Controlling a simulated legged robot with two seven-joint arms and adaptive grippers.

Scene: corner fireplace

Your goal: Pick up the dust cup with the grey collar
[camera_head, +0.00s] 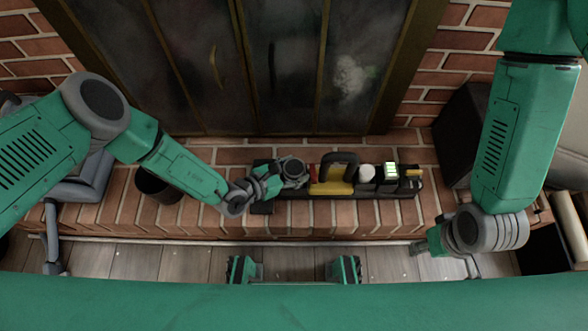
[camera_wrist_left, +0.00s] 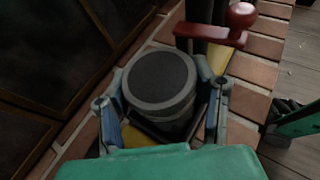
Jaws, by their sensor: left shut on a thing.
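The dust cup with the grey collar (camera_wrist_left: 160,78) has a round dark top ringed by a grey rim in the left wrist view. It sits between the fingers of my left gripper (camera_wrist_left: 165,115), which is shut on it. In the head view the cup (camera_head: 293,167) shows at the tip of my left gripper (camera_head: 280,178), at the left part of a dark tray (camera_head: 380,190) on the brick hearth. Whether the cup touches the tray is hidden. My right gripper (camera_head: 428,245) is apart from it at the lower right, and its fingers are too small to read.
A yellow tool with a black handle (camera_head: 332,187), a white round item (camera_head: 366,172) and a box with a lit green face (camera_head: 390,171) stand right of the cup. A red lever (camera_wrist_left: 215,33) is close beside it. Fireplace doors (camera_head: 280,65) rise behind.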

